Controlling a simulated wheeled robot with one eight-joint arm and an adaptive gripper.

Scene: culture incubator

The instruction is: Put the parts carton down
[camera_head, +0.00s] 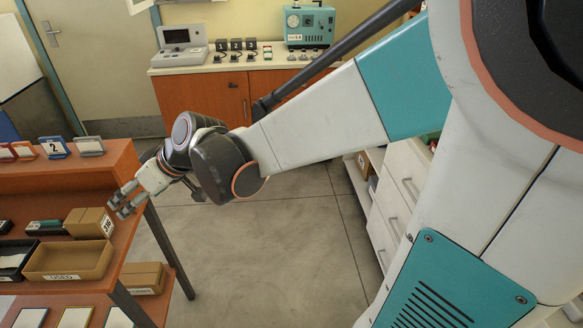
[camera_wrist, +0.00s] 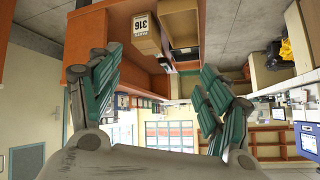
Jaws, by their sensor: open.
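The parts carton (camera_head: 88,223) is a small brown box with a white label. It stands on the brown shelf unit (camera_head: 127,170) at the left in the head view. In the wrist view the carton (camera_wrist: 147,40) shows at the top, with its label reading 316 near the top edge. My gripper (camera_head: 122,203) is just to the right of and above the carton. In the wrist view my gripper (camera_wrist: 160,92) has its green-padded fingers spread wide, with nothing between them, and the carton is beyond the fingertips, apart from them.
An open tan tray (camera_head: 65,276) sits in front of the carton, and a dark tray (camera_head: 14,258) is to its left. Another carton (camera_head: 143,277) is on a lower level. Numbered card holders (camera_head: 54,147) stand on the upper shelf. The floor (camera_head: 260,250) to the right is clear.

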